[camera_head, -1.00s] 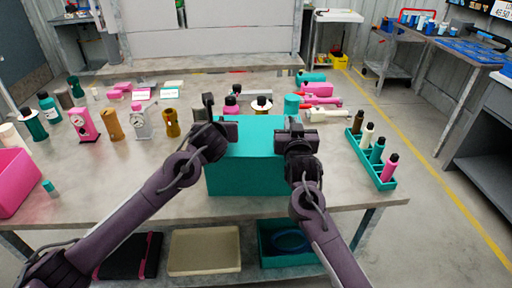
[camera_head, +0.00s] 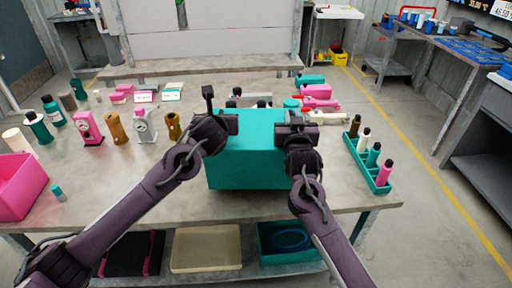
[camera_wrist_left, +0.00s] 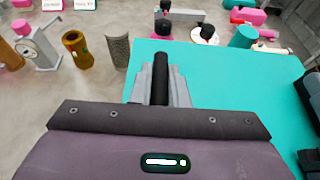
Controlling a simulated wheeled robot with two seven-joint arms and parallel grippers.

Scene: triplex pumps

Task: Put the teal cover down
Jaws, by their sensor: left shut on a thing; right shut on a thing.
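The teal cover (camera_head: 248,168) is a large box shape at the front middle of the grey table. My left gripper (camera_head: 232,124) is shut on its upper left side, and my right gripper (camera_head: 294,129) is shut on its upper right side. In the left wrist view the cover's flat teal top (camera_wrist_left: 225,80) fills the right half, with the left gripper's fingers (camera_wrist_left: 160,82) at its left edge. Whether the cover's bottom touches the table cannot be told. The fingertips are mostly hidden in the head view.
A teal rack (camera_head: 368,162) with several bottles stands close on the right. A pink bin (camera_head: 20,188) is at the left edge. Gauges, brown parts and bottles stand at the back left. Pink and teal parts lie behind the cover.

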